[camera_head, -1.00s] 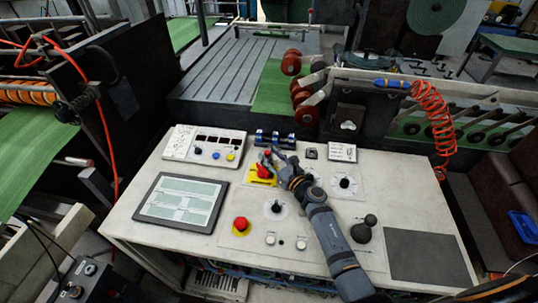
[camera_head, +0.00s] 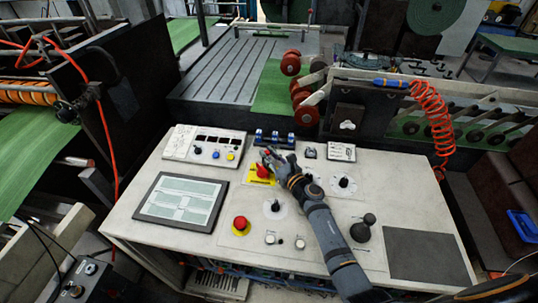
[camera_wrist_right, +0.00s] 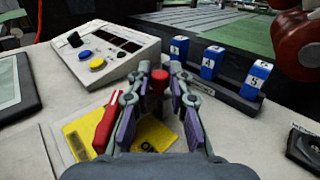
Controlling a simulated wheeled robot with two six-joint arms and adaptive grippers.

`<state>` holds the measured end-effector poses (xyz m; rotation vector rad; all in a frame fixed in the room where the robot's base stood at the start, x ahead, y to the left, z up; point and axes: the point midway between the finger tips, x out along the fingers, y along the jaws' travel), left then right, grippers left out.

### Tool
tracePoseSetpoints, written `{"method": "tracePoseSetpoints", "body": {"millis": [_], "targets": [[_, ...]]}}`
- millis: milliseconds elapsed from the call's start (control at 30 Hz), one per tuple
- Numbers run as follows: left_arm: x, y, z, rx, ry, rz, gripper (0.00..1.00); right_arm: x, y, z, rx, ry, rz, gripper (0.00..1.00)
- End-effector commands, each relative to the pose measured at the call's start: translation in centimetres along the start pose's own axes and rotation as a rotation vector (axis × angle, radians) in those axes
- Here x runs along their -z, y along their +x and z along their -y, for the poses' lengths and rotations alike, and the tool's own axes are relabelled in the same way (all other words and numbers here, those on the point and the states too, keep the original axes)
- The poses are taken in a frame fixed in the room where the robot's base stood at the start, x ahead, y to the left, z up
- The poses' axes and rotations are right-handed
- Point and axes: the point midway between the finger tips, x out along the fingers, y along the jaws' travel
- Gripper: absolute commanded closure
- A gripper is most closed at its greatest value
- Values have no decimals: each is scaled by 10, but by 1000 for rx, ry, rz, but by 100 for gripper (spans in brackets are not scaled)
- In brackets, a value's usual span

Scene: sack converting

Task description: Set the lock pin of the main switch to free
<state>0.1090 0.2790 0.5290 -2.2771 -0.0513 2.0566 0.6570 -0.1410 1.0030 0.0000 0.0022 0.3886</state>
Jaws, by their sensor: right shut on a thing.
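The main switch is a yellow plate with a red handle (camera_head: 263,171) on the console. In the right wrist view the red handle (camera_wrist_right: 107,122) stands beside my left-hand finger, over the yellow plate (camera_wrist_right: 75,140). My right gripper (camera_head: 268,155) is at the far edge of this switch. In the wrist view the right gripper (camera_wrist_right: 160,88) is shut on a small red-topped pin (camera_wrist_right: 160,78), which shows between its fingertips. The fingers hide the pin's lower part, so I cannot tell its setting. My left gripper is not in view.
Blue numbered blocks (camera_wrist_right: 212,62) stand close behind and right of the gripper. A sloped button box (camera_head: 203,146) is to the left. A red mushroom button (camera_head: 241,223), a black knob (camera_head: 276,206) and a screen (camera_head: 181,201) are nearer. The grey pad (camera_head: 425,256) at right is bare.

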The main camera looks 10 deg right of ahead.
Motion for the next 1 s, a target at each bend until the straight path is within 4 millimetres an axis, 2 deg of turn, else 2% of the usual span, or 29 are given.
{"method": "tracePoseSetpoints", "body": {"millis": [133, 300, 567, 600, 733, 1000], "targets": [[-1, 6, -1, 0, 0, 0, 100, 2, 5, 5, 0, -2, 1, 100], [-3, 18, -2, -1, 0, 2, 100, 2, 21, 22, 1, -3, 3, 100], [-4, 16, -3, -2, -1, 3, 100, -2, 23, 24, 3, -2, 2, 100], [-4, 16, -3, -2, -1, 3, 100, -2, 23, 24, 3, -2, 3, 77], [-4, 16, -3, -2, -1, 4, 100, -2, 23, 24, 2, -2, 2, 60], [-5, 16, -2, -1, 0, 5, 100, -1, 23, 23, 0, -1, 1, 57]]}}
